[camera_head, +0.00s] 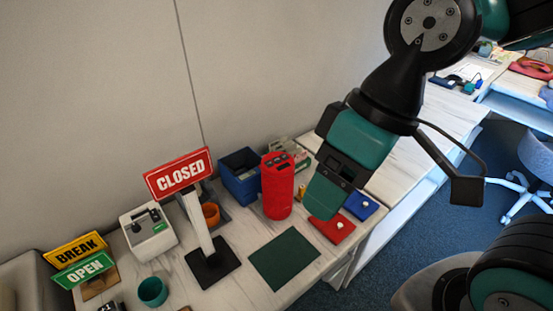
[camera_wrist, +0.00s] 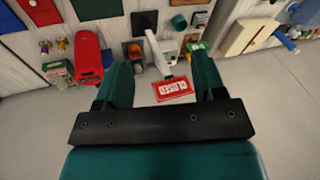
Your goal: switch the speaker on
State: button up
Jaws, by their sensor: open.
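The speaker looks to be the upright red rounded cylinder (camera_head: 277,188) on the table near the wall. Small dark marks, perhaps buttons, show on its top, but I cannot read them or tell whether it is on. It also shows in the wrist view (camera_wrist: 88,55), left of the fingers. My gripper (camera_head: 322,203) hangs in the air to the right of the speaker in the head view, apart from it. In the wrist view my gripper (camera_wrist: 162,78) has its two green fingers spread, with nothing held between them.
A CLOSED sign (camera_head: 180,174) stands on a post left of the speaker. A blue bin (camera_head: 239,178) is close behind it. A green mat (camera_head: 285,259) lies in front. A white device (camera_head: 148,232) is farther left.

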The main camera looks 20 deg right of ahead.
grip_shut()
dwell(1.5)
